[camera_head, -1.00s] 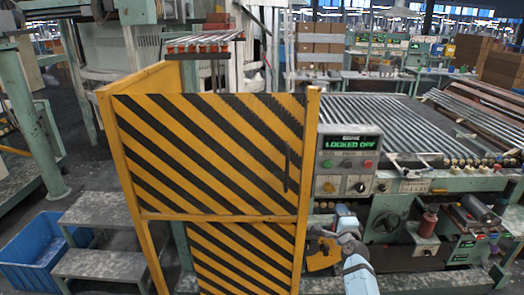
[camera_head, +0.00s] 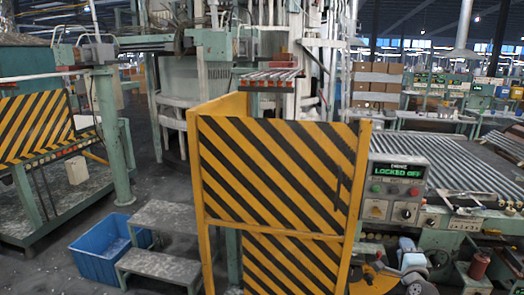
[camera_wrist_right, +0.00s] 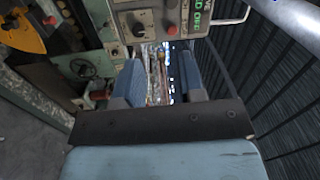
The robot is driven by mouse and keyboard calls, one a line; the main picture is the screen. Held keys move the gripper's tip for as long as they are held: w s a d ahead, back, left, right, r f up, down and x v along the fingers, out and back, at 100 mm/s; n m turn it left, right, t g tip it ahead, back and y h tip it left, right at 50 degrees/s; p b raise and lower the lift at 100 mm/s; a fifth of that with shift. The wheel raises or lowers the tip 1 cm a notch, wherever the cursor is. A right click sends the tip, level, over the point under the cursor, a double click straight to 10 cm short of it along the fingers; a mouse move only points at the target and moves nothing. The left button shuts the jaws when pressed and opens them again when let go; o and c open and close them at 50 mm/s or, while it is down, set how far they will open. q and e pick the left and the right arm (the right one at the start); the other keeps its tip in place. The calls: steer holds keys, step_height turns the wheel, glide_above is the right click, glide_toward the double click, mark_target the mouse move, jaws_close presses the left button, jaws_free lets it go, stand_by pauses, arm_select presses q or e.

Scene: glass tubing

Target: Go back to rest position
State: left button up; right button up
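My right gripper (camera_head: 407,246) is low at the right in the head view, in front of the machine and just right of the striped gate (camera_head: 275,170). In the right wrist view my right gripper (camera_wrist_right: 158,76) shows two blue-grey fingers apart, with nothing held between them. The control panel (camera_head: 396,190), with a green "LOCKED OFF" display, is above the gripper in the head view. The panel (camera_wrist_right: 150,18) also shows at the top of the wrist view, beyond the fingertips. My left gripper is not in view.
A yellow-orange part (camera_head: 374,281) is beside my right arm. The machine's roller bed (camera_head: 455,163) is at the right. Grey steps (camera_head: 160,268) and a blue bin (camera_head: 100,250) stand left of the gate. Open floor shows further left.

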steer(key=w+d+r+n+t+y, duration=0.1)
steer(key=w+d+r+n, duration=0.1)
steer(key=d+r+n, duration=0.55)
steer(key=w+d+r+n+t+y, duration=0.1)
steer(key=w+d+r+n, duration=0.15)
steer(key=d+r, duration=0.9)
steer(key=d+n+g+h, duration=0.3)
steer(key=n+h, duration=0.1)
steer(key=n, duration=0.9)
steer(key=s+a+f+n+g+y, duration=0.1)
steer(key=s+a+f+y, duration=0.1)
steer(key=s+a+f, duration=0.5)
steer(key=s+a+f+g+y, duration=0.1)
steer(key=s+a+f+y, duration=0.15)
steer(key=a+f, duration=0.85)
steer(key=s+a+f+n+g+y, duration=0.1)
steer(key=s+a+f, duration=0.55)
steer(key=f, duration=0.55)
steer(key=s+a+f+m+g+y, duration=0.1)
steer(key=s+a+f, duration=0.2)
steer(key=s+a, duration=0.3)
steer(key=s+a+f+m+g+y, duration=0.1)
steer(key=s+a+f, duration=0.2)
steer(key=s+a, duration=0.4)
steer(key=s+a+f+m+g+y, duration=0.1)
steer(key=s+a+f, duration=0.3)
steer(key=s, duration=1.2)
steer(key=a, duration=0.3)
steer(key=shift+a, duration=0.15)
